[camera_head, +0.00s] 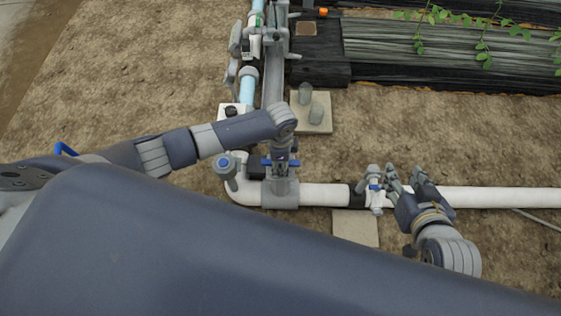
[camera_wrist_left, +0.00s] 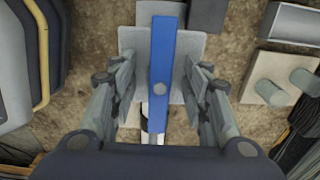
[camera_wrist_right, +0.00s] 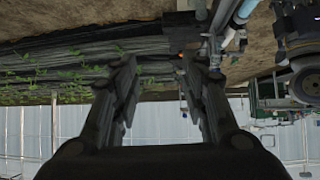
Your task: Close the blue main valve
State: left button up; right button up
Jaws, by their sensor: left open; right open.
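The blue valve handle (camera_head: 267,162) sits on a grey valve body (camera_head: 280,192) at the corner of the white pipe. In the left wrist view it is a flat blue bar (camera_wrist_left: 162,80) running lengthwise between my fingers. My left gripper (camera_head: 281,153) is over this handle, open, with one finger on each side of the bar and gaps visible. My right gripper (camera_head: 407,178) is open and empty above the white pipe, just right of a smaller valve (camera_head: 375,189) with a blue part. The right wrist view shows only background between its fingers.
A grey fitting with a blue cap (camera_head: 223,163) stands just left of the valve. The white pipe (camera_head: 500,198) runs off to the right.

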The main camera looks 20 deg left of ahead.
pick_arm(q)
jog(key=shift+s+f, duration=0.1)
grip_shut()
jog(key=m, duration=0.4)
jog(key=shift+a+p, duration=0.15)
jog(key=shift+p, duration=0.2)
jog(key=shift+m, duration=2.4)
pick_arm(e)
jog(key=s+d+f+g, duration=0.1)
jog(key=s+f+g, duration=0.1)
jog(key=s+f, duration=0.15)
pick_arm(q)
jog(key=shift+m, duration=1.2)
jog(key=m, duration=0.2)
jog(key=shift+m, duration=1.5)
jog(key=m, duration=0.3)
jog(key=shift+b, duration=0.35)
pick_arm(e)
jog(key=shift+t, duration=0.9)
jog(key=w+r, duration=0.1)
jog(key=w+a+r, duration=0.1)
jog(key=w+r, duration=0.1)
jog(key=shift+w+r, duration=0.15)
